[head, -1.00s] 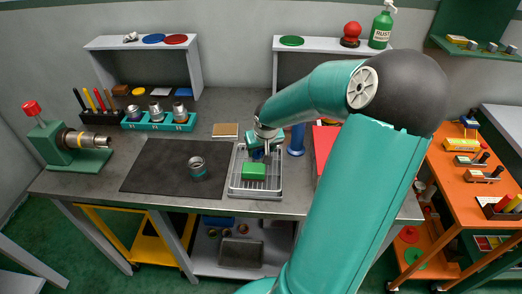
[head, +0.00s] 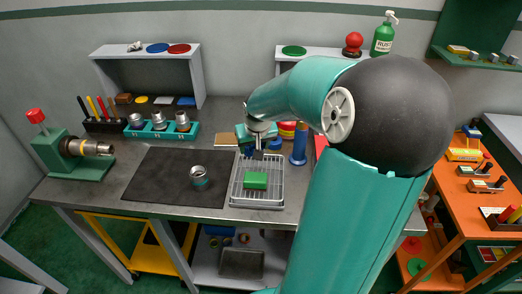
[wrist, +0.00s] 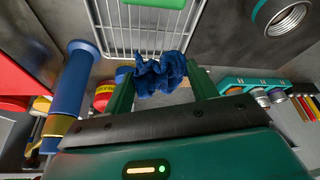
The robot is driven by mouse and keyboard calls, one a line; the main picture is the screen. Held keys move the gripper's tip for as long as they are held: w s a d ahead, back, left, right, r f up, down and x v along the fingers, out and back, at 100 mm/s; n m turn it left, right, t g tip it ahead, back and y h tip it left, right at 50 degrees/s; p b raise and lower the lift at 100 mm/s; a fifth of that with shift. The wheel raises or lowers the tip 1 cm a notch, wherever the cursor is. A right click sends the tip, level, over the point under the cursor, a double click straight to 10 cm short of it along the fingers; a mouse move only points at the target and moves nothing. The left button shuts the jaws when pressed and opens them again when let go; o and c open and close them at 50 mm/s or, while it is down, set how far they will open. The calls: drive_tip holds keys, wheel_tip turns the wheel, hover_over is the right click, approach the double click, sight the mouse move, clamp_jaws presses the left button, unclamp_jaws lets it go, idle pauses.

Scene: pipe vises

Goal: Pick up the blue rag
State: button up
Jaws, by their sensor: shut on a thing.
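The blue rag (wrist: 160,73) is bunched up between the two green fingers of my gripper (wrist: 160,84) in the wrist view. My gripper is shut on it, with crumpled cloth standing out past the fingertips. In the head view, my gripper (head: 258,154) is over the far end of the wire tray (head: 236,196). The rag cannot be made out clearly there, behind the gripper and wrist.
A green block (head: 256,180) lies in the tray. A metal ring (head: 198,174) sits on the dark mat (head: 150,180) to the left.

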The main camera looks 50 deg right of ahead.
drive_tip(key=w+a+r, duration=0.2)
drive_tip(key=a+r, duration=0.4)
drive_tip(key=a, duration=0.4)
drive_tip(key=shift+w+a, duration=0.15)
drive_tip(key=shift+w, duration=0.2)
drive_tip(key=shift+o, duration=0.7)
drive_tip(key=shift+c, duration=0.4)
drive_tip(key=shift+w, duration=0.1)
